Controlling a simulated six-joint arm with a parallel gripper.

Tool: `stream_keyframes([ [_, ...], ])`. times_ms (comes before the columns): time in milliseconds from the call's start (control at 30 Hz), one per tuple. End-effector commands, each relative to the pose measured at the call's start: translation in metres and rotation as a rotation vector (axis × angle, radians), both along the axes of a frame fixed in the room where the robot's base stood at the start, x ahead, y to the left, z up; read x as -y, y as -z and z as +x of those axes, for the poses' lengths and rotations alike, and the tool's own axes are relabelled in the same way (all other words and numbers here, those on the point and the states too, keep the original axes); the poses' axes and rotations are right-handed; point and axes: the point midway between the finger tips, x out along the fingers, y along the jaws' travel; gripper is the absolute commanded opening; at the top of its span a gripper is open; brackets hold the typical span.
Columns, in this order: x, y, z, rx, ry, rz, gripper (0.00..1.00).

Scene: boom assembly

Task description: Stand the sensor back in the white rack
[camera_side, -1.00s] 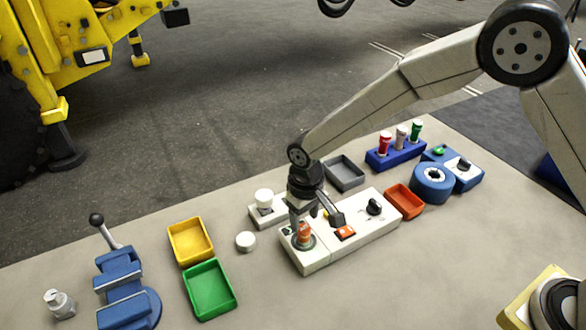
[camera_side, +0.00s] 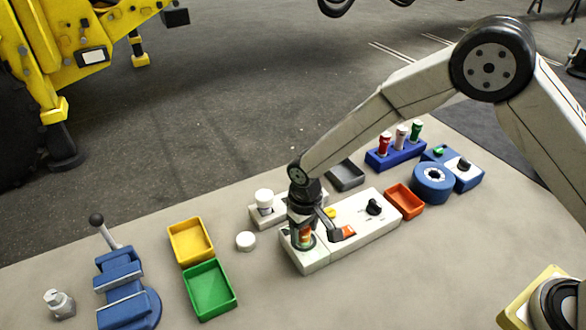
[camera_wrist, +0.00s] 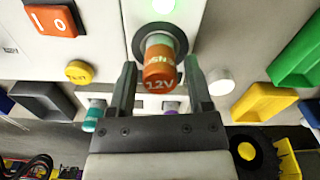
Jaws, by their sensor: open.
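The sensor, an orange cylinder marked 12V (camera_wrist: 158,72), stands in a dark round socket on the white test station (camera_side: 312,266). In the side view the sensor (camera_side: 305,236) is partly covered by my gripper (camera_side: 303,241). My gripper (camera_wrist: 160,68) is open, with one finger on each side of the sensor and gaps visible in the wrist view. The white rack (camera_side: 255,213) lies just behind the station, with a white-capped piece (camera_side: 264,197) standing on it. My gripper hides part of the rack.
The station carries a red switch (camera_side: 343,233) and a black knob (camera_side: 374,207). A white puck (camera_side: 245,241) lies to the left, near yellow (camera_side: 190,240) and green (camera_side: 209,289) trays. A grey tray (camera_side: 346,175) and a blue rack of coloured pieces (camera_side: 396,153) stand behind.

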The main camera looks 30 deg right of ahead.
Motion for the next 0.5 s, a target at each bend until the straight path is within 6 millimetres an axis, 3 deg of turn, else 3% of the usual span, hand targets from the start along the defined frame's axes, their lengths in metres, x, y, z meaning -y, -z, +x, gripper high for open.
stream_keyframes([
  [67, -0.0001, -0.0001, -0.0001, 0.000, 0.000, 0.000, 0.65],
  [267, -0.0001, -0.0002, -0.0001, 0.000, 0.000, 0.000, 0.04],
  [300, -0.0001, -0.0002, -0.0001, 0.000, 0.000, 0.000, 0.00],
  [500, -0.0001, -0.0023, 0.0002, 0.001, 0.000, 0.000, 0.00],
])
